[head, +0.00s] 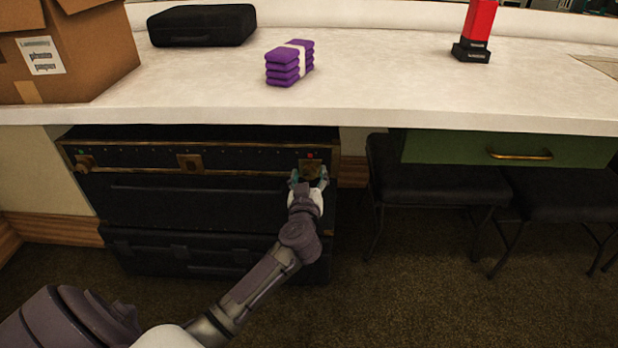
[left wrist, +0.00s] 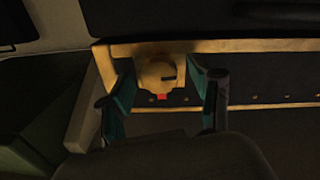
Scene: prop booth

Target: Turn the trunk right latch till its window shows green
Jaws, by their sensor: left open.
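The black trunk (head: 130,157) with brass edging stands under the counter. Its brass right latch (head: 311,166) is at the right end of the front, with a small red window (head: 310,156) just above it. In the left wrist view the latch knob (left wrist: 157,73) has a dark slot, and its window (left wrist: 161,96) shows red. My left gripper (head: 308,180) is open at the right latch. In the left wrist view its teal-lined fingers (left wrist: 160,80) stand on either side of the knob; whether they touch it I cannot tell. My right gripper is not in view.
The trunk's left latch (head: 85,162) has a green window. A middle hasp (head: 190,163) sits between the latches. The white counter (head: 380,95) overhangs the trunk. Right of it are a dark stool (head: 430,185) and a green drawer (head: 450,150). Purple cloths (head: 283,70) lie on the counter.

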